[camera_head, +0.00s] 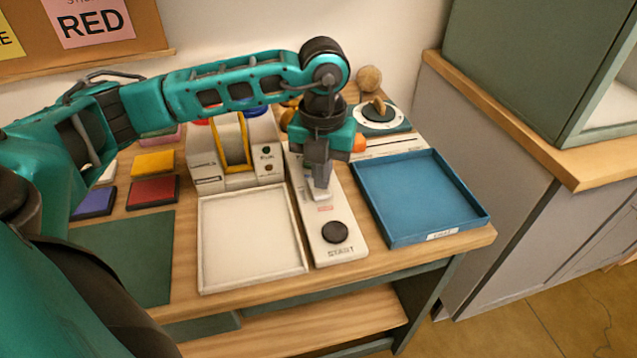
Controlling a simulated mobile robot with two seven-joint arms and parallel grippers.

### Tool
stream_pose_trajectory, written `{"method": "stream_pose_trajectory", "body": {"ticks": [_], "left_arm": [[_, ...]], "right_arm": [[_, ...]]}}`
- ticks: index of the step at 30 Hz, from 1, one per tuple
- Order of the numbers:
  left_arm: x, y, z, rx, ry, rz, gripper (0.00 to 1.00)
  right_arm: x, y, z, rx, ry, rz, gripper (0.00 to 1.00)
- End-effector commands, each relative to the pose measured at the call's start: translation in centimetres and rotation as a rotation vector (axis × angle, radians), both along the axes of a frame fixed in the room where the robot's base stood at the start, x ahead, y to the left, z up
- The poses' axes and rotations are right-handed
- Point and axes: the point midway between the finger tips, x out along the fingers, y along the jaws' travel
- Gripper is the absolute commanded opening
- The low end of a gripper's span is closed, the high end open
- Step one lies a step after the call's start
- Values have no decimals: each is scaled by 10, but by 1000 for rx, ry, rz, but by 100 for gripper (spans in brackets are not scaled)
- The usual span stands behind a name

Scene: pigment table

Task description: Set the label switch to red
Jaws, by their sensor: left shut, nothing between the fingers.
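The label switch panel (341,217) is a long white strip on the table, with a pale lever (319,193) in its middle part. A small red label (325,208) shows just in front of the lever, and a black START button (335,232) sits at the near end. My left gripper (320,183) points down over the panel, shut and empty, with its fingertips at or just above the lever. I cannot tell whether they touch it. The gripper and wrist hide the far part of the panel. My right gripper is not in view.
A white tray (204,275) lies left of the panel and a blue tray (455,219) right of it. A white machine with a yellow frame (207,172) stands behind the white tray. Red (152,191), yellow and blue pads and a green mat (130,255) lie further left.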

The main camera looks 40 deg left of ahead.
Motion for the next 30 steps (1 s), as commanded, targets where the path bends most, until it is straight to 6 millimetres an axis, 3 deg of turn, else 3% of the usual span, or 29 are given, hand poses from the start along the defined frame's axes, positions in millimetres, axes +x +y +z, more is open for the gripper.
{"method": "stream_pose_trajectory", "body": {"ticks": [30], "left_arm": [[0, 0, -14, 0, 0, 0, 0]], "right_arm": [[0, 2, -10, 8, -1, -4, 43]]}}
